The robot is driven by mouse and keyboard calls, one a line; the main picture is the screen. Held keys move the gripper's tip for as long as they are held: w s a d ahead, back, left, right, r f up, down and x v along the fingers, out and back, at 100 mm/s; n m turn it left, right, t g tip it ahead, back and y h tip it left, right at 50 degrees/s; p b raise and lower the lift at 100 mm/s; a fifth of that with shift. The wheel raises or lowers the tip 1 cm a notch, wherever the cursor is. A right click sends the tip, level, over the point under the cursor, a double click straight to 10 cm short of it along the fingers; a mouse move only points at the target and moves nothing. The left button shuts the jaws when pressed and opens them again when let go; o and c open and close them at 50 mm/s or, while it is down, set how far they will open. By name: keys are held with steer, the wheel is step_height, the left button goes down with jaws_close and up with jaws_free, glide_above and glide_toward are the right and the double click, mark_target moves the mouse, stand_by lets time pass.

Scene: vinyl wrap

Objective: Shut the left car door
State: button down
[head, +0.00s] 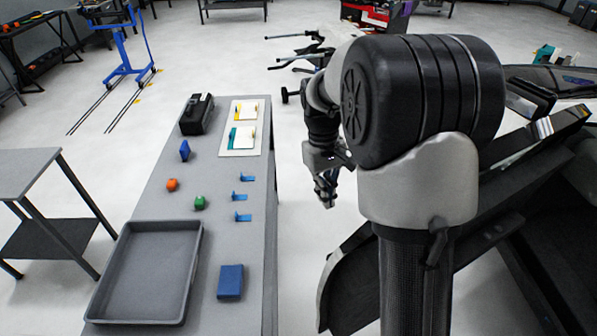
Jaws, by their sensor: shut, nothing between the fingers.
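The car door (350,285) is dark and stands open at the lower right, swung out from the car body toward the bench. Its panel runs behind my arm, which hides much of it. The dark car body (560,75) is at the right edge, with the door opening beside it. My gripper (328,197) hangs over the floor between the bench and the door, pointing down. Its fingers are shut and empty. It is apart from the door, above and left of the door's visible end in the picture.
A long grey bench (262,205) stands left of my arm, with a grey tray (112,318), a blue box (230,282) and small coloured items. A side table (30,170) is at far left. A narrow floor strip lies between bench and door. Black stands (305,55) are behind.

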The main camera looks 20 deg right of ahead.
steer(key=shift+g, duration=0.5)
steer(key=b+x, duration=0.1)
steer(key=x, duration=0.4)
steer(key=d+b+x, duration=0.1)
steer(key=x, duration=0.4)
steer(key=w+b+x, duration=0.1)
steer(key=x, duration=0.5)
steer(key=shift+d, duration=0.3)
steer(key=shift+s+d+f, duration=0.1)
steer(key=shift+s+f, duration=0.05)
steer(key=shift+s, duration=0.35)
